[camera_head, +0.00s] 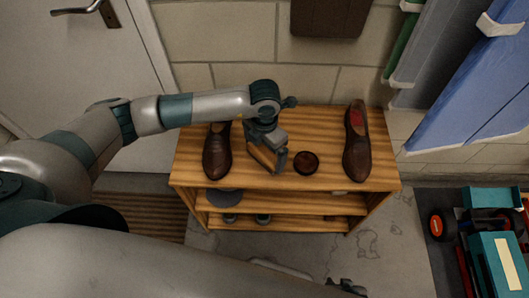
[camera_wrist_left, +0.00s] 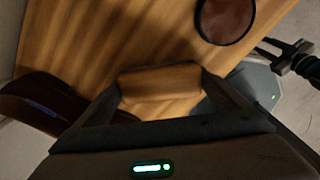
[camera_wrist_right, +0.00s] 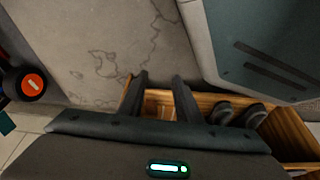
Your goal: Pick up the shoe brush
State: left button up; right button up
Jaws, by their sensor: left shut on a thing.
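The shoe brush, a light brown wooden block, shows in the left wrist view (camera_wrist_left: 160,82) between my left gripper's fingers (camera_wrist_left: 160,88). In the head view my left gripper (camera_head: 267,156) is over the top board of the wooden shoe rack (camera_head: 330,122), between a brown shoe and a round dark tin. It is shut on the brush, which is mostly hidden by the gripper there. I cannot tell whether the brush touches the board. My right gripper (camera_wrist_right: 161,84) is open and empty, low in front of the rack; only a little of it (camera_head: 345,287) shows in the head view.
On the rack's top, a brown shoe (camera_head: 217,155) stands at left, the round tin (camera_head: 306,163) right of the gripper, and another brown shoe (camera_head: 357,150) at right. More footwear sits on the lower shelves. A red and teal vehicle (camera_head: 495,255) is at lower right. Bare floor (camera_head: 385,235) lies between.

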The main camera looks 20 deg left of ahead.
aim_at(265, 151)
pick_arm(q)
jog(key=shift+r, duration=0.4)
notch_tip(265, 151, up, 3)
jog(key=shift+w+d+r+b, duration=0.1)
jog(key=shift+r+b, duration=0.1)
jog(key=shift+b, duration=0.25)
jog(key=w+d+r+b, duration=0.2)
jog(key=d+r, duration=0.4)
jog(key=d, duration=0.5)
jog(key=shift+w+r, duration=0.35)
jog(key=shift+w, duration=0.1)
pick_arm(e)
jog(key=shift+s+d+r+g, duration=0.3)
jog(key=shift+d+r+g, duration=0.45)
jog(key=shift+r, duration=0.1)
pick_arm(q)
jog(key=o, duration=0.3)
jog(key=shift+c, duration=0.3)
